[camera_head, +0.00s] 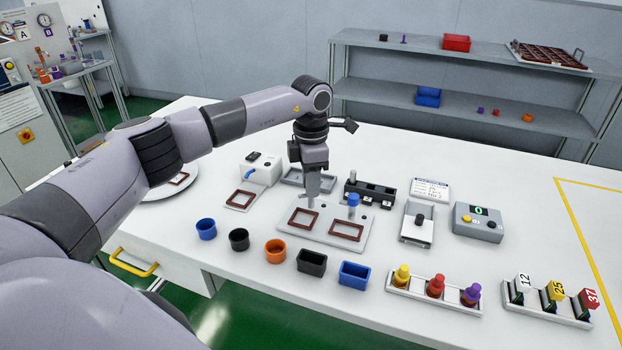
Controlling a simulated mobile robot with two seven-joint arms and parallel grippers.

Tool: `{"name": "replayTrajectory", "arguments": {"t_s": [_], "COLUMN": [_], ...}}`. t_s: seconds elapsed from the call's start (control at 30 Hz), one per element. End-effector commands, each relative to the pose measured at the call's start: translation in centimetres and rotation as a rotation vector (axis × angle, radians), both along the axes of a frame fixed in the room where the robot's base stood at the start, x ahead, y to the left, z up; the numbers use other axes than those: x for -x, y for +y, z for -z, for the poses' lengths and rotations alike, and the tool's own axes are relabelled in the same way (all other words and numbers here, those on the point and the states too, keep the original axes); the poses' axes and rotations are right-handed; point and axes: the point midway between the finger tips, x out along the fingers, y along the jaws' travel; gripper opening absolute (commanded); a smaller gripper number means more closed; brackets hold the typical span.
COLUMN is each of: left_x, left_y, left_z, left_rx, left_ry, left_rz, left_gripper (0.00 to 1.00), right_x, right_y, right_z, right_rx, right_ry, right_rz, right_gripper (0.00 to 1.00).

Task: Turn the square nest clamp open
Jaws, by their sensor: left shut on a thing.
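A light grey fixture plate (325,237) lies on the white table and bears two dark red nest frames, a left one (302,220) and a right one (346,232). My left gripper (314,200) points straight down at the back edge of the plate, behind the left nest. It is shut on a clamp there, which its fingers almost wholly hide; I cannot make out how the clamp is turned. A second clamp with a blue knob (353,200) stands upright behind the right nest, a little right of my gripper. My right gripper is not in view.
In front of the plate stand round blue (206,229), black (239,240) and orange (275,251) pots and square black (311,263) and blue (354,274) ones. A black block (370,194) stands behind, a grey button box (478,222) at right.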

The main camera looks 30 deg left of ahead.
Motion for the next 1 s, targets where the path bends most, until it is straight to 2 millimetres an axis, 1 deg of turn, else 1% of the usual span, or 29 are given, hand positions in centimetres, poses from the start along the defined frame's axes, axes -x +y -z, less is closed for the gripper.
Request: {"name": "replayTrajectory", "arguments": {"t_s": [0.2, 0.5, 0.7, 1.0], "left_x": [-0.09, -0.11, -0.11, -0.11], "left_y": [0.01, -0.02, -0.04, -0.06], "left_z": [-0.14, -0.14, -0.15, -0.17], "left_rx": [0.001, 0.002, 0.002, 0.003], "left_ry": [-0.005, -0.006, -0.005, -0.006], "left_rz": [0.203, 0.435, 0.535, 0.598], "left_gripper": [0.00, 0.00, 0.00, 0.00], "right_x": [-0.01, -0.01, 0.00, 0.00], "right_y": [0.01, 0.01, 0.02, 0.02], "right_z": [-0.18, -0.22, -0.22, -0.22], "right_rx": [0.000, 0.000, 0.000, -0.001], "right_ry": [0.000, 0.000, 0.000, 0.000], "right_rz": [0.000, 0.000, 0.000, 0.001], "right_gripper": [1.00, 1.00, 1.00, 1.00]}}
